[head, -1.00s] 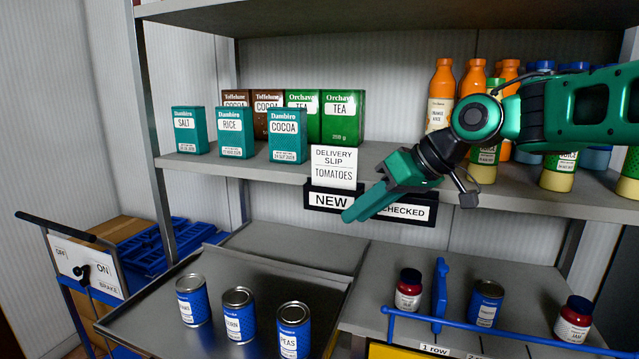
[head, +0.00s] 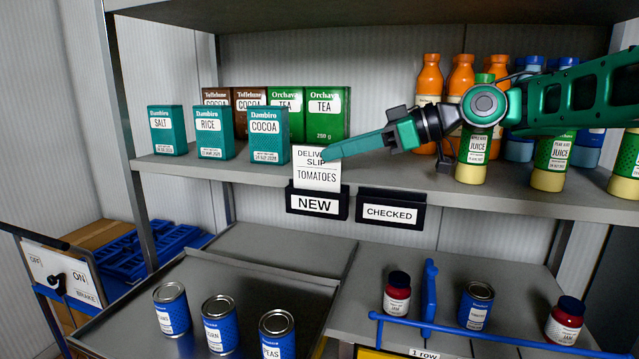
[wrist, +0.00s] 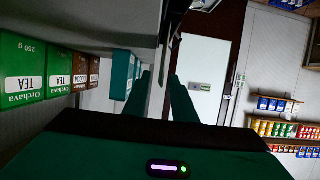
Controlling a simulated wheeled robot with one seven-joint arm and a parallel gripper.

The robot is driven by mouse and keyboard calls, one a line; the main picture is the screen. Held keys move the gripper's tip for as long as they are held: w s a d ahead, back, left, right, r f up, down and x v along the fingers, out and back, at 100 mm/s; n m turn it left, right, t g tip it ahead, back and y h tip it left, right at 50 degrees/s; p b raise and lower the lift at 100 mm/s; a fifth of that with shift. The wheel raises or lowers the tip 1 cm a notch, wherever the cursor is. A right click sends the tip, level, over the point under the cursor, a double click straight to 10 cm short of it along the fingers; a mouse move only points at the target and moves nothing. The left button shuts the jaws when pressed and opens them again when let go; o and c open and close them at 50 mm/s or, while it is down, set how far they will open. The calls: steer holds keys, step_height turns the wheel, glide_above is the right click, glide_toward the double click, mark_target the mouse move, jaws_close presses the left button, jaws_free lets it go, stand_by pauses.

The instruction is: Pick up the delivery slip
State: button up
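The delivery slip (head: 317,178) is a white card reading "DELIVERY SLIP TOMATOES". It stands upright in the black holder marked "NEW" (head: 317,204) on the shelf's front edge. My gripper (head: 326,153) reaches in from the right, its fingertips at the slip's upper right part and covering some of the lettering. In the wrist view my gripper (wrist: 161,76) shows two green fingers apart, with a thin edge-on strip between them, seemingly the slip. I cannot tell whether either finger touches it.
A second black holder marked "CHECKED" (head: 390,212) sits to the right and looks empty. A teal cocoa box (head: 264,134) stands close left of the slip. Juice bottles (head: 475,150) stand on the shelf below my arm. Cans (head: 220,325) stand on the tray below.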

mark_target(299, 161)
steer(key=x, duration=0.9)
steer(key=shift+c, duration=0.3)
jaws_close()
